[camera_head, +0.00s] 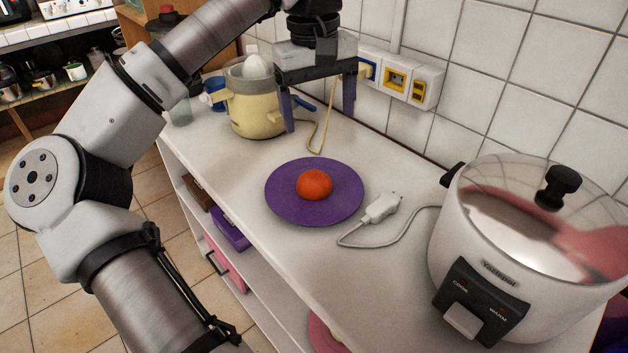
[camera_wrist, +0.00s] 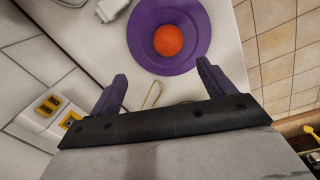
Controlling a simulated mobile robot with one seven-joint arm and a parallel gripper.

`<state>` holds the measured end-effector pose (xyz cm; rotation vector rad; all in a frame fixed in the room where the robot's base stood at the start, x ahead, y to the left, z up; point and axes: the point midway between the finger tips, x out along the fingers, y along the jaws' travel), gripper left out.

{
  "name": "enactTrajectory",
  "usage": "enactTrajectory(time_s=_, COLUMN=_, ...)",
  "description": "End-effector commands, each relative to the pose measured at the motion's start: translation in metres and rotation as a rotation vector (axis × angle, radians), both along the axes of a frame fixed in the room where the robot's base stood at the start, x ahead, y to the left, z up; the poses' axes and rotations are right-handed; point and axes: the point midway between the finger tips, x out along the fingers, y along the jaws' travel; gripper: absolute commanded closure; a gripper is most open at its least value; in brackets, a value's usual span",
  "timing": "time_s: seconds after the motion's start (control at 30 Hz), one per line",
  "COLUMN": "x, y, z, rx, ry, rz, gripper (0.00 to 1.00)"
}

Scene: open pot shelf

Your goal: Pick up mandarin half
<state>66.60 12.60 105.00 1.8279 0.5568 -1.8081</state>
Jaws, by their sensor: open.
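The mandarin half (camera_head: 314,184) is an orange dome on a round purple plate (camera_head: 285,206) on the white shelf top. It also shows in the wrist view (camera_wrist: 168,40), near the middle of the plate (camera_wrist: 150,57) at the top of the picture. My gripper (camera_head: 318,126) is above the shelf, behind the plate in the head view, with its purple fingers pointing down. In the wrist view the fingers (camera_wrist: 160,82) are wide apart with nothing between them. The gripper does not touch the mandarin half or the plate.
A yellow juicer (camera_head: 252,115) stands close behind my gripper. A large rice cooker (camera_head: 480,245) stands at the right, with a white plug and cord (camera_head: 382,207) lying between it and the plate. Wall sockets (camera_head: 397,83) are on the tiled wall. The shelf top in front of the plate is clear.

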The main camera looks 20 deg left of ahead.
Motion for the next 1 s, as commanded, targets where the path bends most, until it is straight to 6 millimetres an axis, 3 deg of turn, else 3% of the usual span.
enactTrajectory(time_s=0.1, x=-0.002, y=0.016, z=-0.006, rx=0.059, ry=0.031, rz=0.007, gripper=0.18)
enactTrajectory(time_s=0.2, x=-0.003, y=0.018, z=-0.021, rx=0.066, ry=0.037, rz=0.007, gripper=0.18)
enactTrajectory(time_s=0.5, x=-0.003, y=0.016, z=-0.076, rx=0.061, ry=0.035, rz=0.005, gripper=0.18)
enactTrajectory(time_s=0.83, x=-0.001, y=0.013, z=-0.098, rx=0.06, ry=0.033, rz=0.005, gripper=0.18)
enactTrajectory(time_s=1.0, x=0.001, y=0.008, z=-0.123, rx=0.059, ry=0.035, rz=0.004, gripper=0.18)
